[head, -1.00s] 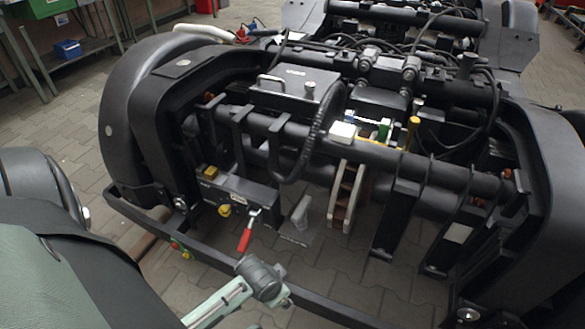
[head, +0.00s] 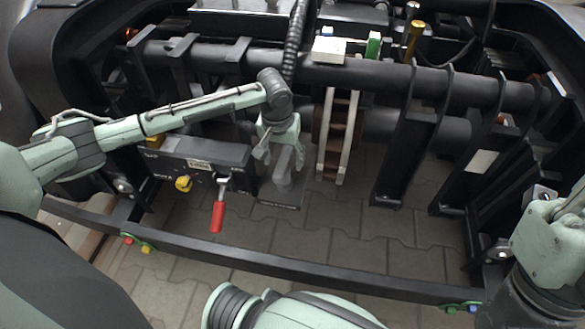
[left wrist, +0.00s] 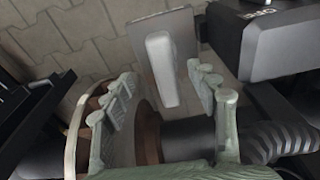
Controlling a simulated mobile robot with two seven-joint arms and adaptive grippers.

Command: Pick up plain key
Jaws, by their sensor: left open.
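A plain grey upright piece (head: 283,170), which looks like the plain key, stands on a small dark plate (head: 281,198) right of the switch box. In the left wrist view the grey piece (left wrist: 161,68) shows as a long rounded bar on its flat plate. My left gripper (head: 278,152) is directly at it in the head view, partly covering its upper part. In the left wrist view the left gripper (left wrist: 162,88) is open, with the bar ahead of and between its fingers. Contact cannot be made out. My right arm shows at the right edge, but its gripper is not visible.
The switch box (head: 205,165) carries a red-handled key (head: 217,215) and a yellow knob (head: 184,183). A dark crossbar (head: 400,85) and hose (head: 298,40) lie close behind and above. A brown-and-pale bracket (head: 336,135) stands to the right. A low front rail (head: 290,262) crosses the foreground.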

